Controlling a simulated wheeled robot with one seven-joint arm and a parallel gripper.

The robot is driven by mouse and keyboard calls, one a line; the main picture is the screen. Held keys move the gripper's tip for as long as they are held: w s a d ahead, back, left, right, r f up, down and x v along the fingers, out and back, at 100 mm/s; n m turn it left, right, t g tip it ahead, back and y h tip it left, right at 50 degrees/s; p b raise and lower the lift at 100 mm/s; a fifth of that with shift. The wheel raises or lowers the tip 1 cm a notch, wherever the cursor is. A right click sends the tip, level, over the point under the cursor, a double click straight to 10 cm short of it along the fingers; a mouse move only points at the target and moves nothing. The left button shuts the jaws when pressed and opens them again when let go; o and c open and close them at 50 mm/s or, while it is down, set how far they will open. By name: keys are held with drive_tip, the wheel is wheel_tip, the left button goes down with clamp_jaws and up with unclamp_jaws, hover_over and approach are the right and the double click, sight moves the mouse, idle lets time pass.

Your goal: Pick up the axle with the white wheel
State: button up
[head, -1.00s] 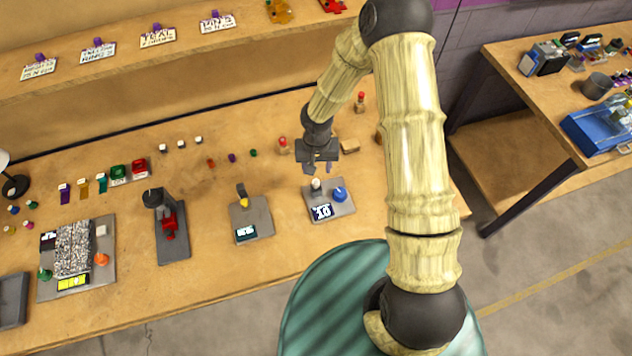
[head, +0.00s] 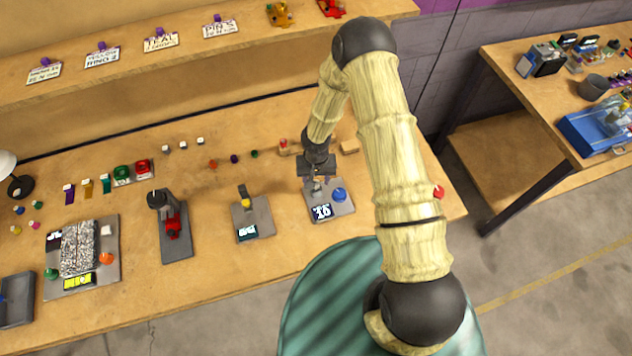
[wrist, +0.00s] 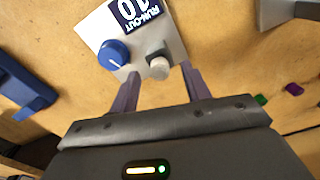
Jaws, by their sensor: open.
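A pale white, round-ended piece (wrist: 159,67), which looks like the white wheel, sits at a dark mount on the grey run-out station (wrist: 172,38). Its axle cannot be made out. The station also shows in the head view (head: 343,208), where my gripper mostly hides the white piece. My gripper (head: 313,186) is open and points down over the station. In the wrist view my gripper's fingers (wrist: 159,76) stand either side of the white piece in the picture. Whether they touch it, and how far above it they are, I cannot tell.
A blue knob (wrist: 113,54) sits close beside the left finger. The station's display (wrist: 136,12) reads 10. A second grey station (head: 252,220) stands to the left. Small white pieces (head: 183,145) lie further back. A wooden block (head: 349,147) lies behind my gripper.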

drive_tip(key=shift+f, duration=0.75)
clamp_jaws()
drive_tip(key=shift+r, duration=0.1)
wheel_tip(320, 180, up, 10)
drive_tip(key=b, duration=0.2)
idle(0.4)
drive_tip(key=shift+r, duration=0.1)
idle(0.4)
drive_tip(key=shift+r+p, duration=1.75)
drive_tip(key=shift+r, duration=0.6)
